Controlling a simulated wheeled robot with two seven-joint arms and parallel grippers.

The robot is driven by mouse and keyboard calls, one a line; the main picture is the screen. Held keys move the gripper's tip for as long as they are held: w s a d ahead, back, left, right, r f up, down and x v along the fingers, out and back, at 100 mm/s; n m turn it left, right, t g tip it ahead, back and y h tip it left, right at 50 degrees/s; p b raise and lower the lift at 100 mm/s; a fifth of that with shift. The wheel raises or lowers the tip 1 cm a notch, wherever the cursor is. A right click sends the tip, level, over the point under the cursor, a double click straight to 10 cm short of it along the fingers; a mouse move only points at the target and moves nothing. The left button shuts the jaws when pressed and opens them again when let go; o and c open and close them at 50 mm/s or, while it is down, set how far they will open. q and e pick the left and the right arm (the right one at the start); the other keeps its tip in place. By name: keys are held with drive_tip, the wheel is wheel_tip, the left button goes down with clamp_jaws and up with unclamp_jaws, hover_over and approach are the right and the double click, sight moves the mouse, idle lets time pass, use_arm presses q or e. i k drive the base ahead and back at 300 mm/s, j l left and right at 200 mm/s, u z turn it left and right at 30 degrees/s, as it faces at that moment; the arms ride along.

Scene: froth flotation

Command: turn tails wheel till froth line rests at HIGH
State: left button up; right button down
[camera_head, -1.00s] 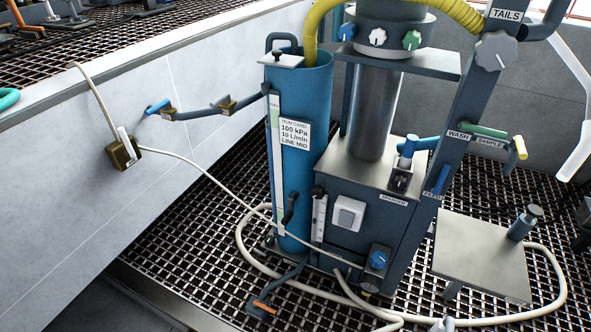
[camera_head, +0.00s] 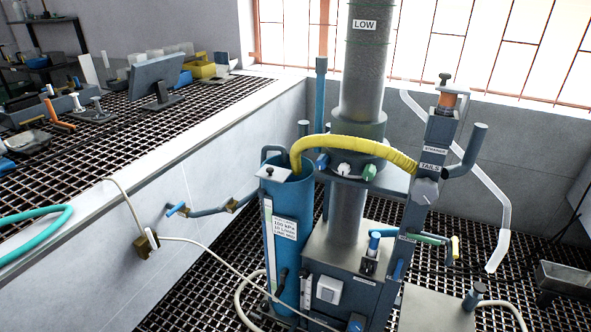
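The tails wheel (camera_head: 426,191) is a grey lobed knob on the slanted grey post, just below the TAILS label (camera_head: 430,167). The tall grey column (camera_head: 362,75) rises out of the top of the picture. A LOW label (camera_head: 364,25) shows near its top; no HIGH label is in view. I cannot make out a froth line on the column. The run card (camera_head: 284,229) on the blue cylinder is small here; its last line appears to read LINE MID. Neither of my grippers is in view.
A clear bent tube (camera_head: 485,190) hangs right of the post. A low grey wall (camera_head: 110,210) and a bench with a monitor (camera_head: 160,75) are at left. Windows are behind.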

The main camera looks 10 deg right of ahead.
sight(423, 191)
drive_tip(key=k+l, duration=0.15)
drive_tip(key=l, duration=0.25)
drive_tip(key=k+l+z, duration=0.1)
drive_tip(key=l, duration=0.25)
drive_tip(key=k+l, duration=0.15)
drive_tip(key=l, duration=0.25)
